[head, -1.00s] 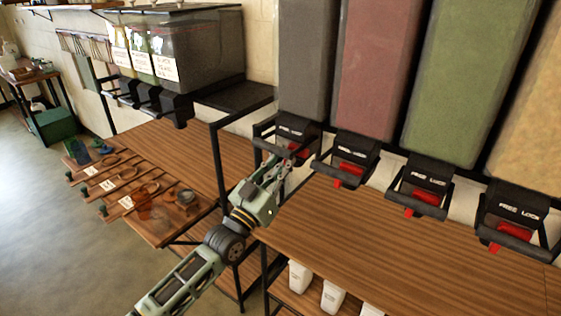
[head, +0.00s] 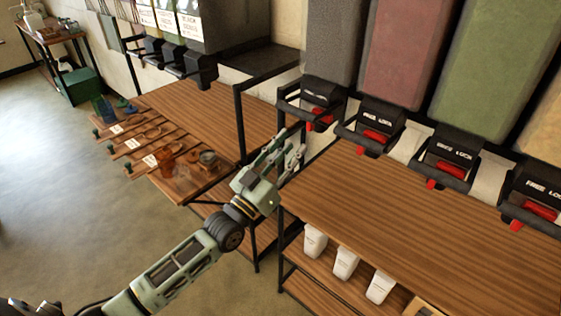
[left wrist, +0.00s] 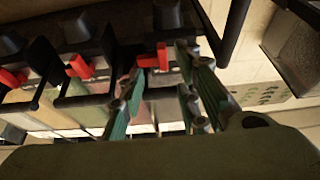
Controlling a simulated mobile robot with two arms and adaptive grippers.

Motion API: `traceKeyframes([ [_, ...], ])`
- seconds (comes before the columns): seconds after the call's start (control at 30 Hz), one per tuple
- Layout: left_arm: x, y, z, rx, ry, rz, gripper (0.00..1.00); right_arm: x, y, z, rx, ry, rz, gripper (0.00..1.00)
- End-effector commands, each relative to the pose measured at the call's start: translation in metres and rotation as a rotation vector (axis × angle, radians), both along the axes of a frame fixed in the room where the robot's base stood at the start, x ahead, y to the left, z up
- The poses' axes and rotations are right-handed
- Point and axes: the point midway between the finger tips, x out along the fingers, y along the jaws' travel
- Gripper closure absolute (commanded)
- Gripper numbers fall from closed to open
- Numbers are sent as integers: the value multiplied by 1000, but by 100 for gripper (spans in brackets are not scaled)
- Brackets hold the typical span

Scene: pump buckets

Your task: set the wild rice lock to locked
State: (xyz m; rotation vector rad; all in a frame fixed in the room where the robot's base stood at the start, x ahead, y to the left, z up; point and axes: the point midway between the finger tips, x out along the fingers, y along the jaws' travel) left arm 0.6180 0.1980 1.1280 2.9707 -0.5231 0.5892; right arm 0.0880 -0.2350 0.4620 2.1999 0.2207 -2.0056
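No label naming wild rice is readable. The bin with dark grey contents (head: 333,45) is the leftmost in the right-hand row; its black dispenser (head: 310,92) carries a red lever (head: 320,121). That lever seems to be the nearest red one in the left wrist view (left wrist: 155,57). My left gripper (head: 287,150) is in front of and below this dispenser, left of the lever and apart from it. Its fingers are spread and empty, also in the left wrist view (left wrist: 165,85). My right gripper is not in view.
Neighbouring dispensers (head: 374,127) with red levers stand close on the right. The wooden counter (head: 400,195) below them is clear. White containers (head: 347,262) sit on the lower shelf. A left table (head: 195,115) holds boards and small jars (head: 208,158).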

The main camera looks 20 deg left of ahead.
Motion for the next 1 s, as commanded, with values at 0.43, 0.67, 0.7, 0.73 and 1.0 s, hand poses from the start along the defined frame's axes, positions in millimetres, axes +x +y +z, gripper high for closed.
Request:
traceKeyframes([
  [0.43, -40, 14, -17, 1, -1, -1, 70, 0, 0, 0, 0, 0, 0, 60],
  [0.67, -40, 14, -17, 1, -1, -1, 70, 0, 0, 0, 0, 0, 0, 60],
  [0.7, -40, 14, -17, 1, -1, -1, 70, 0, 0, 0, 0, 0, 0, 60],
  [0.73, -40, 14, -17, 1, -1, -1, 70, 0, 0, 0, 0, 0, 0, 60],
  [1.0, -33, 21, -64, 31, 88, 32, 70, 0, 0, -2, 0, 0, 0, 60],
])
